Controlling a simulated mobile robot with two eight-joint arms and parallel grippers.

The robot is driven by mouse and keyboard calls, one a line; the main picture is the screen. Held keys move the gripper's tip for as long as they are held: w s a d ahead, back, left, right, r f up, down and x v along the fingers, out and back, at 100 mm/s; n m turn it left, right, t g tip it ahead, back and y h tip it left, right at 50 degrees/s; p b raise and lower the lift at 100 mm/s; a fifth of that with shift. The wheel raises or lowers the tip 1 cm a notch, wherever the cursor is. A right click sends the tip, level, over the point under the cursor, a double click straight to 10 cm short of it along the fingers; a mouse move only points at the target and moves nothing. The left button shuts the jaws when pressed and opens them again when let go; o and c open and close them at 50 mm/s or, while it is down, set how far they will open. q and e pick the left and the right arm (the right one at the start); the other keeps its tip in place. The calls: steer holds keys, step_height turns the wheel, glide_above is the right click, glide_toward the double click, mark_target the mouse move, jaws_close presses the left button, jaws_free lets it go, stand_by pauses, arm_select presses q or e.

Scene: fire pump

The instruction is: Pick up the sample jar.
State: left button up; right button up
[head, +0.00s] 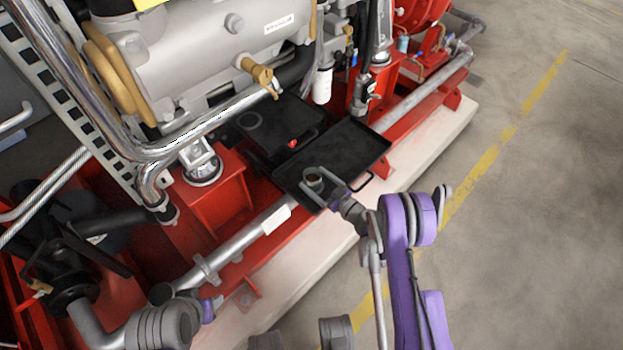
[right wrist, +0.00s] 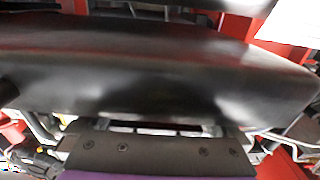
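The sample jar (head: 313,176) looks like a small round grey-brown jar. In the head view it stands on the near part of the black tray (head: 346,150). My right gripper (head: 314,182) reaches over the tray's near edge. Its two fingers are spread, one on each side of the jar. I cannot tell whether they touch it. In the right wrist view a large dark surface fills the middle, too close to identify, and the jar cannot be made out there. My left gripper's fingers do not show.
A second dark panel (head: 275,128) with a small red part (head: 293,143) lies left of the tray. The grey engine (head: 220,50) and red frame (head: 212,195) crowd the left side. A silver pipe (head: 245,236) runs along the skid. The concrete floor (head: 540,200) at right is clear.

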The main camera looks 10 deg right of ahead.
steer(key=shift+c, duration=1)
jaws_close()
step_height(320, 180, up, 10)
steer(key=p, duration=0.2)
